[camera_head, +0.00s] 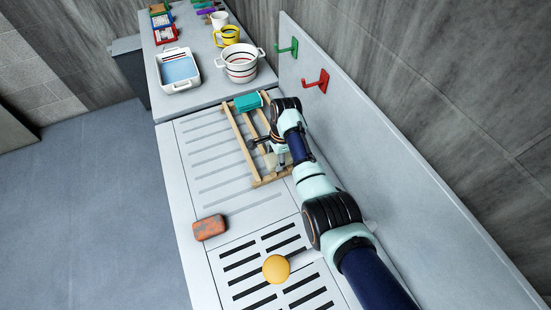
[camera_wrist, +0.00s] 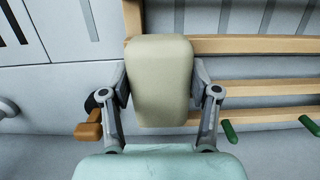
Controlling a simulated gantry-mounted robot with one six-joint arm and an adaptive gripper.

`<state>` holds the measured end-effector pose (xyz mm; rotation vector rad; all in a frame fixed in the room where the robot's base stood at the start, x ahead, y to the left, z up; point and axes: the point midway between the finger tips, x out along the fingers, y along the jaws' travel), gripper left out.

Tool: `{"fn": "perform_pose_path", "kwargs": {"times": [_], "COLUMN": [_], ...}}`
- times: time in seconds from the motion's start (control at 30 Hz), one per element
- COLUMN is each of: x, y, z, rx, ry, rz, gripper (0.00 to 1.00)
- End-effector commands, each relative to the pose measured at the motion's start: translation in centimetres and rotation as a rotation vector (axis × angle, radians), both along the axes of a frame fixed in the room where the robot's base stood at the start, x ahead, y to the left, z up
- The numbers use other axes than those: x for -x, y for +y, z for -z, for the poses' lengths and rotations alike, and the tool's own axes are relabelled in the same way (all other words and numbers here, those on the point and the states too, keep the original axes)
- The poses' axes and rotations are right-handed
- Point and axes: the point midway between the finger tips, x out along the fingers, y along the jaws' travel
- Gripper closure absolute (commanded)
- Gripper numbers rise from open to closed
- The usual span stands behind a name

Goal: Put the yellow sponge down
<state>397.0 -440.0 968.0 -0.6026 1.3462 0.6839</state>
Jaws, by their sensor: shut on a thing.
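My gripper (camera_wrist: 160,95) is shut on a pale cream-yellow sponge (camera_wrist: 160,70), with one finger on each side of it. In the head view my gripper (camera_head: 267,147) is over the wooden slatted rack (camera_head: 233,122), and the sponge appears as a small pale patch (camera_head: 271,161) beside the arm. The wrist view shows the rack's slats (camera_wrist: 255,45) behind and to the right of the sponge. I cannot tell whether the sponge touches the rack.
A teal block (camera_head: 248,102) lies on the rack's far end. An orange-brown block (camera_head: 209,227) sits on the counter's left edge. A yellow ball-shaped thing (camera_head: 276,268) is over the slotted grate. Red (camera_head: 318,81) and green (camera_head: 289,47) hooks stick out from the right-hand panel.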

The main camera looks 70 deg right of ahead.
Motion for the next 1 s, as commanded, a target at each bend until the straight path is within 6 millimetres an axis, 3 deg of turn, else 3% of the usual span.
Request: {"fn": "perform_pose_path", "kwargs": {"times": [0.27,0.3,0.43,0.77,0.87,1.0], "x": [0.0,0.0,0.0,0.0,0.0,0.2], "y": [0.0,0.0,0.0,0.0,-0.1,-0.5], "z": [0.2,0.3,0.2,0.0,-1.0,-4.1], "rx": [0.0,0.0,0.0,0.001,0.001,0.003], "ry": [0.0,0.0,0.0,-0.001,-0.001,-0.004], "rz": [0.0,0.0,0.0,0.0,0.0,0.001], "gripper": [0.95,0.38,0.16,0.14,0.14,0.14]}}
